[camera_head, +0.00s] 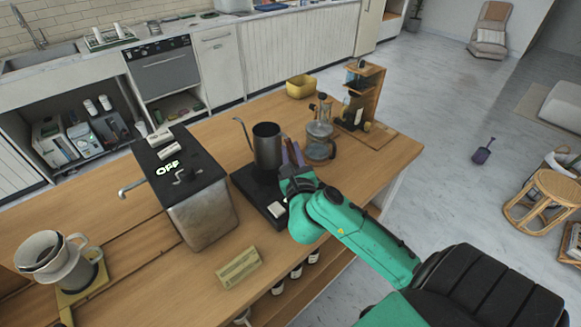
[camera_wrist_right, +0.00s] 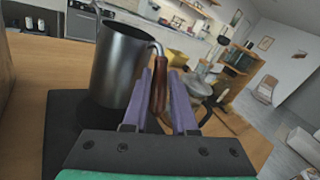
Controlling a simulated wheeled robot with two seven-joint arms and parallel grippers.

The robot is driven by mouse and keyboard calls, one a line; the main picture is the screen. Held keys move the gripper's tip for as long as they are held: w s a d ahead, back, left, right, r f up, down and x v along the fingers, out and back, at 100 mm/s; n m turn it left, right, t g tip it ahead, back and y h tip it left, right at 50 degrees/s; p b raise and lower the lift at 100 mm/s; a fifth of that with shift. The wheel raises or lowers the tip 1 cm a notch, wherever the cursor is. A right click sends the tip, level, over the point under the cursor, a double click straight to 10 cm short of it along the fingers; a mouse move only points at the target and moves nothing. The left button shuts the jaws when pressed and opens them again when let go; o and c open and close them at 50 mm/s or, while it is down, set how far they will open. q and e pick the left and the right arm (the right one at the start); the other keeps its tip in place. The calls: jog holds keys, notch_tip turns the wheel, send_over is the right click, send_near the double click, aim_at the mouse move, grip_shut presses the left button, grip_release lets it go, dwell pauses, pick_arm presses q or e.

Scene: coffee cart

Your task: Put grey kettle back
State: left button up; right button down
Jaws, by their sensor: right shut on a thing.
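The grey kettle (camera_head: 267,150) is upright at the back end of a black base (camera_head: 247,184) on the wooden counter. Its thin spout points left in the head view. I cannot tell for sure whether its bottom touches the base. In the right wrist view the kettle (camera_wrist_right: 118,68) stands left of the fingers, with its brown handle (camera_wrist_right: 158,92) between them. My right gripper (camera_head: 290,152) is shut on that handle, its purple fingers (camera_wrist_right: 168,78) on either side of it. My left gripper is not in view.
A grey machine reading OFF (camera_head: 197,207) stands left of the base. A glass carafe (camera_head: 320,143) is close on the right, beside a wooden shelf stand (camera_head: 372,90). A yellow bowl (camera_head: 300,87) is behind. A dripper (camera_head: 50,256) stands at the far left. The front counter has free room.

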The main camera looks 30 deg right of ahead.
jog(key=f, duration=0.3)
jog(key=shift+s+a+f+b, duration=0.1)
jog(key=shift+s+a+b, duration=0.1)
jog(key=shift+b, duration=0.15)
jog(key=shift+f, duration=0.45)
jog(key=c, duration=0.7)
grip_release()
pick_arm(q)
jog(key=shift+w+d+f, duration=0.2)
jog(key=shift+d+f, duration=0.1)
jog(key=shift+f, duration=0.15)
